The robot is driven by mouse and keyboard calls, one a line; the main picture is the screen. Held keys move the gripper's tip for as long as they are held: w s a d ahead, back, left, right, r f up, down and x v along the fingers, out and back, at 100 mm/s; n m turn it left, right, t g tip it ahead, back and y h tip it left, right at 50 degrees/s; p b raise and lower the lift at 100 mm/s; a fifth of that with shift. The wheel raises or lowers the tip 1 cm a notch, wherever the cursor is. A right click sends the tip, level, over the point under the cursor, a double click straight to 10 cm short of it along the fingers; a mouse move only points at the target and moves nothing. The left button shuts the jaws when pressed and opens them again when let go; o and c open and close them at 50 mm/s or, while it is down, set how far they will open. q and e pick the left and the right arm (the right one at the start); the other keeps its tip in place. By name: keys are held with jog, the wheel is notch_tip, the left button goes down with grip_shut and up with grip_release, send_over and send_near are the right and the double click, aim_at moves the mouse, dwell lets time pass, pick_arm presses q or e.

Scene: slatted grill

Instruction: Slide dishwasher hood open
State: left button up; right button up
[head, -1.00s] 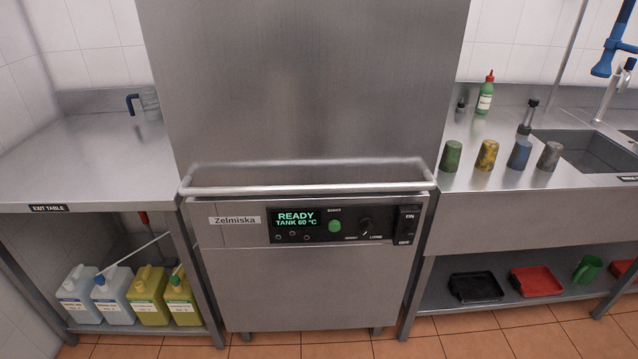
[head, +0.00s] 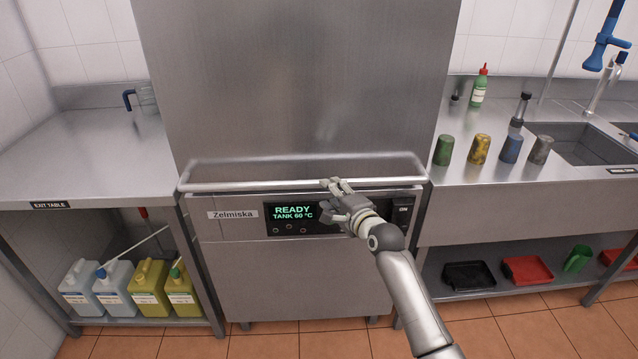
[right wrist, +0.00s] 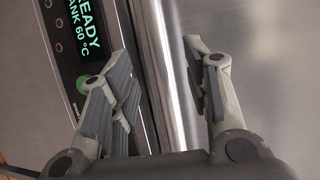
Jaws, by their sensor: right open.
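The dishwasher hood (head: 290,80) is a tall brushed-steel box, down over the machine, with its lower edge just above the control panel. A long steel bar handle (head: 250,186) runs across its front. My right gripper (head: 337,184) is at the bar, right of its middle. In the right wrist view my right gripper (right wrist: 157,52) is open, and the bar (right wrist: 168,75) runs between its two fingers with space around it. My left gripper is in no view.
The panel display (head: 293,212) reads READY, TANK 60 °C, and my right arm hides part of the panel. The exit table (head: 80,160) stands left, with several canisters below. Several cups and a green bottle (head: 479,90) stand on the right counter beside the sink (head: 590,145).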

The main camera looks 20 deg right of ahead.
jog(key=shift+x, duration=3.95)
grip_shut()
